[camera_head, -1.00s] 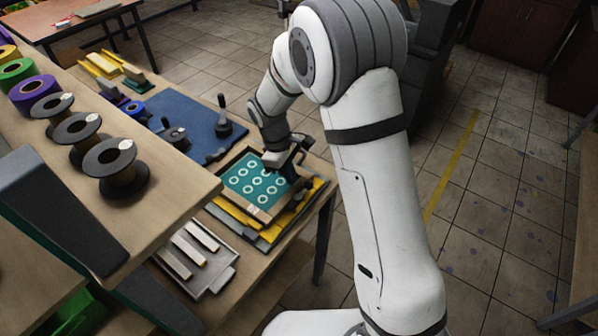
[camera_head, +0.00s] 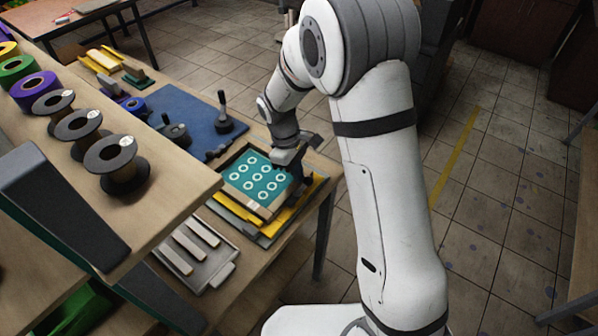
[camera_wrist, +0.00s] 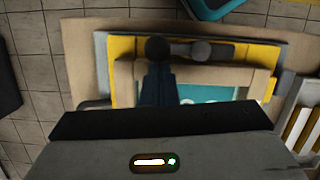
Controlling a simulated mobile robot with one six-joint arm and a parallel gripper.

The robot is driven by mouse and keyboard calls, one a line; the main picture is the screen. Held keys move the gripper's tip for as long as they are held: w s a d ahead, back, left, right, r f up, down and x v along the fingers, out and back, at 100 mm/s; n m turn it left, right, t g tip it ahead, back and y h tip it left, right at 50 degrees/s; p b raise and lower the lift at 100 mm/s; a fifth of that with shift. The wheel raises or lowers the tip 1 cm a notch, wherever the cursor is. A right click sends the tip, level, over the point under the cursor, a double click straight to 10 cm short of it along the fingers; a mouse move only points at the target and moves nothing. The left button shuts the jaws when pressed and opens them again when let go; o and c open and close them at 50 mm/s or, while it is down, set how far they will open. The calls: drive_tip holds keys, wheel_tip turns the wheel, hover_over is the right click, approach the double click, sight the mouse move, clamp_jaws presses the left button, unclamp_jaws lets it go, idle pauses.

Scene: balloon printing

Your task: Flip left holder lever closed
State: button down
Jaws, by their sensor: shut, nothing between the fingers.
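A framed screen with a teal mesh and white rings (camera_head: 237,197) lies on a yellow-edged board at the table's front edge. My gripper (camera_head: 284,172) is low over the screen's right far side, partly hidden by its own body. In the wrist view its shut, empty fingers (camera_wrist: 158,88) point at the wooden frame. Just beyond them is a black round knob (camera_wrist: 157,48), with a grey rounded piece (camera_wrist: 200,50) to its right. These look like lever parts; whether the fingers touch the knob I cannot tell. An upright dark lever (camera_head: 223,117) stands on the blue mat.
The blue mat (camera_head: 190,108) with other dark fittings (camera_head: 177,135) lies beyond the screen. A grey tray (camera_head: 215,268) with pale bars is at the near side. Spools (camera_head: 117,162) stand on the shelf at left. Open floor lies to the right.

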sight(311, 179)
drive_tip(key=shift+d+m, duration=0.25)
drive_tip(key=shift+m, duration=0.35)
drive_tip(key=m, duration=0.1)
drive_tip(key=d+m+g+b, duration=0.1)
drive_tip(key=m, duration=0.1)
drive_tip(key=shift+s+d+f+y+b, duration=0.1)
drive_tip(key=shift+s+d+y+b, duration=0.1)
drive_tip(key=shift+y+b, duration=0.1)
drive_tip(key=m, duration=0.1)
drive_tip(key=d+m+b, duration=0.1)
drive_tip(key=m, duration=0.1)
drive_tip(key=s+m+y, duration=0.1)
drive_tip(key=shift+d+m, duration=0.3)
drive_tip(key=shift+d, duration=0.05)
drive_tip(key=s+m, duration=0.1)
drive_tip(key=m, duration=0.1)
drive_tip(key=s+d+m+y+b, duration=0.1)
drive_tip(key=m, duration=0.2)
drive_tip(key=shift+d+b, duration=0.15)
drive_tip(key=shift+b, duration=0.15)
drive_tip(key=m, duration=0.1)
drive_tip(key=s+m, duration=0.1)
drive_tip(key=shift+s+d+m+y, duration=0.1)
drive_tip(key=shift+s+m+y, duration=0.2)
drive_tip(key=shift+y, duration=0.1)
drive_tip(key=shift+s, duration=0.1)
